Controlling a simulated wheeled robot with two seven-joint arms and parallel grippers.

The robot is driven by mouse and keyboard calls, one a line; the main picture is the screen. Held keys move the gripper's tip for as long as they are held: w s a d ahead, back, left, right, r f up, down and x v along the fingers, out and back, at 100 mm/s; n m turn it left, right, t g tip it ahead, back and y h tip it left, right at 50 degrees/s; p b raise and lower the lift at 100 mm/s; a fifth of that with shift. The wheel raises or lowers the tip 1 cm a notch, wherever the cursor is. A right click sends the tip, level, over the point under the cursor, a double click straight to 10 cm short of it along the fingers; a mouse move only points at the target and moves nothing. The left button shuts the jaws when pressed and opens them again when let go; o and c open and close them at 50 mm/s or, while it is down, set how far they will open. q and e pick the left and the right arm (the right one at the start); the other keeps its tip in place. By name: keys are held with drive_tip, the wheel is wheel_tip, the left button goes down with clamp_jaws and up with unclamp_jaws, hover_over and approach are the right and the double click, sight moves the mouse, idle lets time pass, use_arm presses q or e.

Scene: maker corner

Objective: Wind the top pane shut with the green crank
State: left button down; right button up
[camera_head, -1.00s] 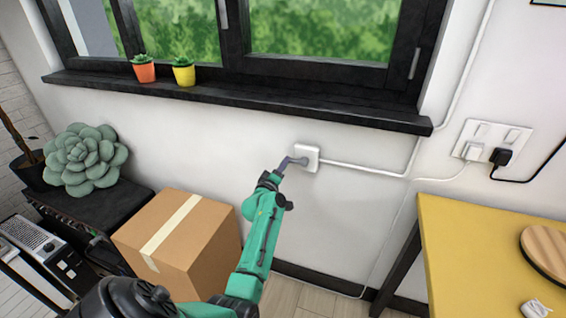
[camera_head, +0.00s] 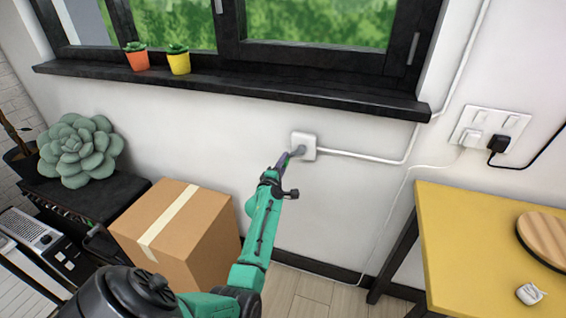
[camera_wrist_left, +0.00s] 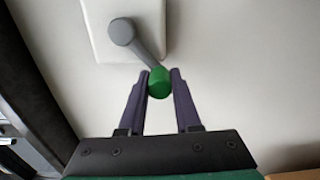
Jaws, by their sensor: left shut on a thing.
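A white crank box (camera_head: 308,144) is on the wall below the window sill. Its grey crank arm (camera_wrist_left: 142,50) runs down and right from a round hub in the left wrist view, ending in a green knob (camera_wrist_left: 158,84). My left gripper (camera_head: 284,161) is shut on this knob, one finger on each side; its fingers also show in the left wrist view (camera_wrist_left: 158,92). In the head view the gripper hides the knob, below and left of the hub. Only the lower part of the window (camera_head: 310,57) shows; the top pane is out of view. My right gripper is not in view.
A cardboard box (camera_head: 185,225) stands below and left of the crank. Two potted plants, orange (camera_head: 137,60) and yellow (camera_head: 179,63), are on the black sill (camera_head: 300,98). A yellow table (camera_head: 465,240) is at the right. A white conduit (camera_head: 360,158) leads right from the crank box.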

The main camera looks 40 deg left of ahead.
use_arm(q)
drive_tip(key=shift+d+f, duration=0.15)
drive_tip(key=shift+f, duration=0.15)
drive_tip(key=c, duration=0.6)
unclamp_jaws()
drive_tip(key=shift+r, duration=0.1)
drive_tip(key=shift+r, duration=0.1)
